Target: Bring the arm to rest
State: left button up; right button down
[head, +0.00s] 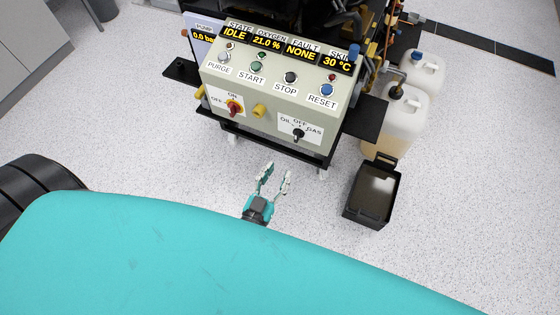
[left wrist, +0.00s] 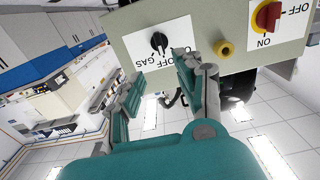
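My left gripper (head: 273,180) is in front of the burner control panel (head: 262,85), near its lower edge in the head view. Its two fingers stand apart with nothing between them. The fingers also show in the left wrist view (left wrist: 160,85), apart from the panel face. Behind them is the black OIL/OFF/GAS selector (left wrist: 158,42), which also shows in the head view (head: 298,134). The red ON/OFF switch (head: 235,108) is at the panel's lower left in the head view. My right gripper is in neither view.
The panel displays (head: 285,45) read IDLE, 21.0 %, NONE and 30 °C. A black open tray (head: 348,212) with liquid stands right of my gripper, below white canisters (head: 405,115). A yellow knob (head: 259,110) sticks out of the panel. The floor left of the gripper is clear.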

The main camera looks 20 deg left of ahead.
pick_arm(q)
jog(key=s+f+m+g+h+p, duration=0.1)
jog(key=s+f+g, duration=0.5)
jog(key=f, duration=0.6)
jog(key=s+f+m+g, duration=0.1)
jog(key=s+f+g, duration=0.45)
jog(key=f, duration=0.75)
jog(key=s+a+f+g, duration=0.2)
jog(key=s+a+f, duration=0.2)
jog(key=s, duration=0.5)
jog(key=s+a+f+g+y, duration=0.1)
jog(key=s+a+f+g, duration=0.2)
jog(key=s, duration=0.7)
jog(key=shift+s+a+f+y+p, duration=0.35)
jog(key=shift+a+f, duration=0.3)
jog(key=shift+f, duration=0.3)
jog(key=shift+w+g, duration=0.15)
jog(key=shift+g, duration=0.1)
